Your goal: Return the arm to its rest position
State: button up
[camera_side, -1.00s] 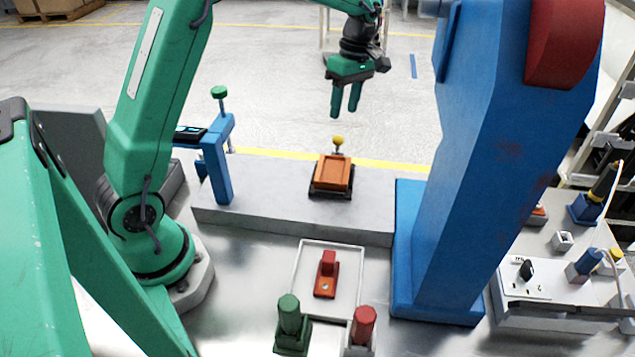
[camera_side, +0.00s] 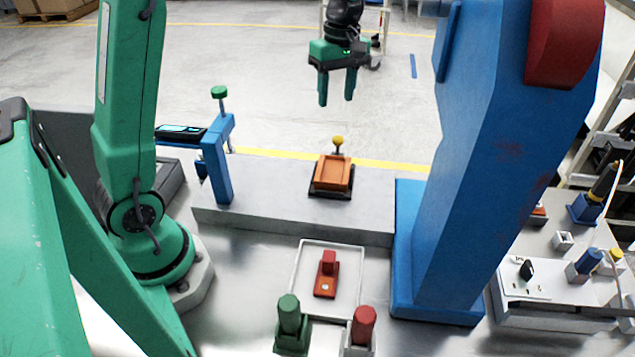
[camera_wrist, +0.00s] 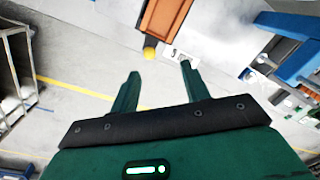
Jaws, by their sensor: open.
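My gripper (camera_side: 337,101) is green with two parallel fingers pointing down. It is open and empty, raised above and behind the grey block. In the wrist view its fingers (camera_wrist: 160,75) stand apart with nothing between them. An orange tray-like fixture (camera_side: 333,176) on a black base sits on the grey block, with a yellow knob (camera_side: 338,140) at its back. The fixture (camera_wrist: 165,17) and the yellow knob (camera_wrist: 150,53) also show beyond the fingers in the wrist view. A red breaker-like piece (camera_side: 327,275) stands in a white-rimmed tray (camera_side: 296,280) on the metal table.
A tall blue column (camera_side: 480,170) with a red part stands right of the fixture. A blue clamp stand (camera_side: 217,165) with a green knob stands left. A green post (camera_side: 289,315) and a red post (camera_side: 363,325) stand in front. Open floor lies behind the block.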

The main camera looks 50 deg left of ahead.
jog(key=s+d+r+m+t, duration=0.1)
jog(key=s+d+m+t, duration=0.1)
jog(key=s+m, duration=0.6)
jog(key=s+d+r+m+t, duration=0.2)
jog(key=s+m+t, duration=0.2)
jog(key=s+m, duration=0.4)
jog(key=shift+s+d+m, duration=0.15)
jog(key=shift+s+m, duration=0.25)
jog(key=shift+s, duration=1.9)
